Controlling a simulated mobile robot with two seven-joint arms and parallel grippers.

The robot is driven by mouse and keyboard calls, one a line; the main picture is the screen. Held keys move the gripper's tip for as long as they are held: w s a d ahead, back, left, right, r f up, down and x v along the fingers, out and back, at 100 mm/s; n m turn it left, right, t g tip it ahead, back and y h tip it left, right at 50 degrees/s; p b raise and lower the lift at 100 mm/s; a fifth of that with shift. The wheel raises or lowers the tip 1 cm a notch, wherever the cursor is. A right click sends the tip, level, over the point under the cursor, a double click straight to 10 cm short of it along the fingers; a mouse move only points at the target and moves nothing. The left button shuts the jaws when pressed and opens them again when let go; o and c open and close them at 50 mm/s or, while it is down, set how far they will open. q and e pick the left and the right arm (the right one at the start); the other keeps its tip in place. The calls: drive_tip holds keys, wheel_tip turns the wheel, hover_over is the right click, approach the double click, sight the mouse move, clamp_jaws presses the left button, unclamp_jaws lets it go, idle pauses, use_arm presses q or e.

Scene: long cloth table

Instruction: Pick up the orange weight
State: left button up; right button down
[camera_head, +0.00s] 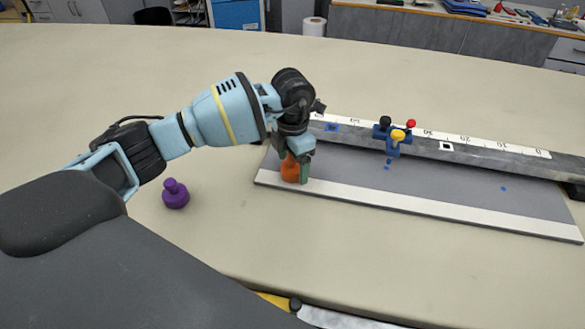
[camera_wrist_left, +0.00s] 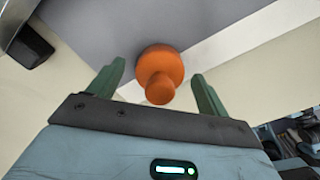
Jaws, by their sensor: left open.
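The orange weight (camera_head: 289,170) stands on the left end of the grey board with white edges, partly hidden by my gripper in the head view. In the left wrist view the orange weight (camera_wrist_left: 160,70) shows its knob toward the camera, between and just beyond the fingers. My left gripper (camera_head: 294,170) is right at the weight, fingers pointing down. In the left wrist view the left gripper (camera_wrist_left: 158,85) has its two green fingers apart, with gaps on both sides of the knob. My right gripper is not in view.
A purple weight (camera_head: 175,194) stands on the table (camera_head: 90,90) to the left. A long ruled beam (camera_head: 470,156) lies along the back of the grey board (camera_head: 440,195). A blue piece with black, red and yellow knobs (camera_head: 393,138) sits at the beam.

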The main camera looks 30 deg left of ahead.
use_arm(q)
drive_tip(key=c, duration=1.7)
drive_tip(key=shift+r, duration=0.1)
drive_tip(key=shift+w+r, duration=0.1)
drive_tip(key=shift+r, duration=0.05)
drive_tip(key=shift+r, duration=0.3)
drive_tip(key=r, duration=0.2)
drive_tip(key=shift+s+r, duration=0.3)
drive_tip(key=shift+r, duration=0.05)
drive_tip(key=s+d, duration=0.1)
drive_tip(key=s, duration=0.4)
drive_tip(key=s+d+r, duration=0.1)
drive_tip(key=s+d, duration=0.1)
drive_tip(key=s, duration=0.2)
drive_tip(key=s+d, duration=0.2)
drive_tip(key=s, duration=0.3)
drive_tip(key=shift+s+d+r, duration=0.15)
drive_tip(key=shift+s+r, duration=0.05)
drive_tip(key=shift+s, duration=0.1)
